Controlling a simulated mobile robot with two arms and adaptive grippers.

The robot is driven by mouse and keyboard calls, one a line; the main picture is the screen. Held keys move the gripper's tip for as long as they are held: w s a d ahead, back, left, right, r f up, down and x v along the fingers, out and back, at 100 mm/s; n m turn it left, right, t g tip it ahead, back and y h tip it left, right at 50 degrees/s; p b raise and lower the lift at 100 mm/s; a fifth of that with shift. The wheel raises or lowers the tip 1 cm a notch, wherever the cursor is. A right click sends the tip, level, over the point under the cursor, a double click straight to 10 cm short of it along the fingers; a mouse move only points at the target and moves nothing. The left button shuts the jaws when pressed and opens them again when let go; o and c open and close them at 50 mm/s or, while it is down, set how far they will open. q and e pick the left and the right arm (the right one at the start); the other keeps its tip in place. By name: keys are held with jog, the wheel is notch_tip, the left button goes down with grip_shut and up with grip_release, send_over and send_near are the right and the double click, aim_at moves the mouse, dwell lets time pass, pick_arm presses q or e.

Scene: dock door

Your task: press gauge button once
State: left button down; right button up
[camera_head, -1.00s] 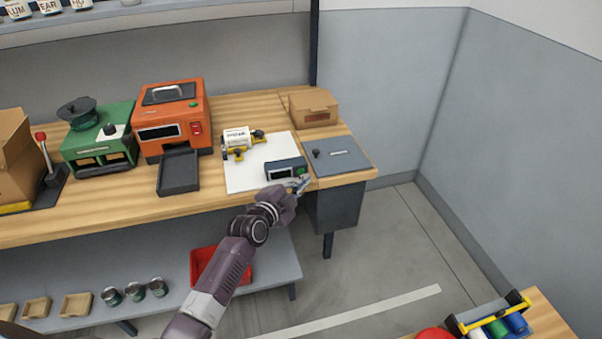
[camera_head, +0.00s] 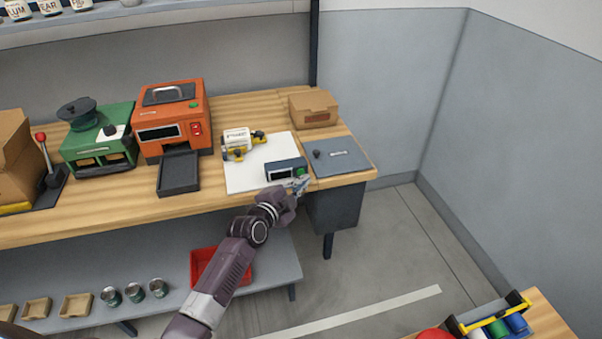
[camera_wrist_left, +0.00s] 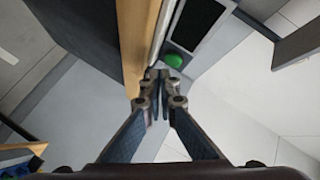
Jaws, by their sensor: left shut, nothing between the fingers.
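The gauge (camera_head: 286,170) is a small dark blue-grey box with a display, lying on a white sheet near the bench's front edge. Its green button (camera_head: 301,172) is at its right end; the button also shows in the left wrist view (camera_wrist_left: 174,60), just beyond the fingertips. My left gripper (camera_head: 302,185) is at the bench edge, just in front of the button, with its fingers shut and empty. The left wrist view shows the closed fingertips (camera_wrist_left: 158,76) a little short of the button. I cannot tell whether they touch it. My right gripper is not in view.
The wooden bench (camera_head: 225,200) also holds a yellow-and-white device (camera_head: 238,143), a grey lid panel (camera_head: 342,157), a cardboard box (camera_head: 314,109) and an orange machine (camera_head: 170,118). A red bin (camera_head: 207,265) is on the shelf below.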

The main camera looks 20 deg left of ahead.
pick_arm(q)
jog(key=shift+w+a, duration=0.1)
jog(key=shift+a, duration=0.05)
jog(key=shift+w+a, duration=0.15)
jog(key=shift+w, duration=0.1)
jog(key=shift+w+a+b, duration=0.2)
jog(key=shift+w+b, duration=0.1)
jog(key=shift+b, duration=0.25)
dwell(0.4)
dwell(0.3)
jog(key=shift+s+d+p, duration=0.45)
jog(key=shift+s+p, duration=0.15)
jog(key=shift+s, duration=0.1)
